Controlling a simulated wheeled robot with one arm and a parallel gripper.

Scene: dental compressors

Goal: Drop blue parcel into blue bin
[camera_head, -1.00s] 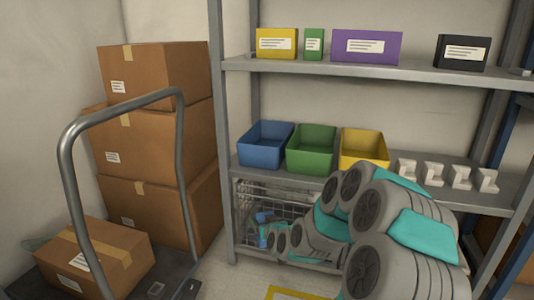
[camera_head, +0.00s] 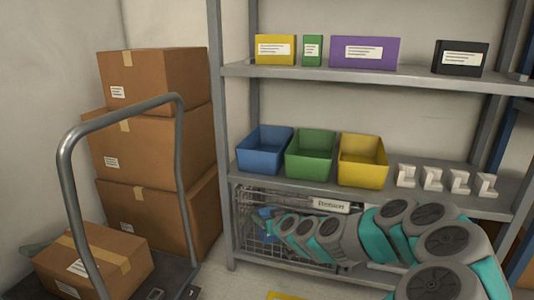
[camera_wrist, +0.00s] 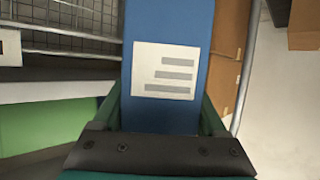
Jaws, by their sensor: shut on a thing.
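The blue parcel (camera_wrist: 166,25), with a white label, fills the middle of the wrist view. My gripper (camera_wrist: 160,112) is shut on it, one finger at each side. In the head view my gripper (camera_head: 268,226) is small and partly hidden by my arm, low in front of the wire basket. The blue bin (camera_head: 263,160) stands at the left end of the middle shelf, open at the top, above my gripper. The head view does not show the bin's floor fully.
A green bin (camera_head: 310,158) and a yellow bin (camera_head: 362,165) stand right of the blue bin. White brackets (camera_head: 432,178) are farther right. The upper shelf (camera_head: 400,72) holds labelled boxes. A cart handle (camera_head: 66,165) and stacked cartons (camera_head: 150,145) are at left.

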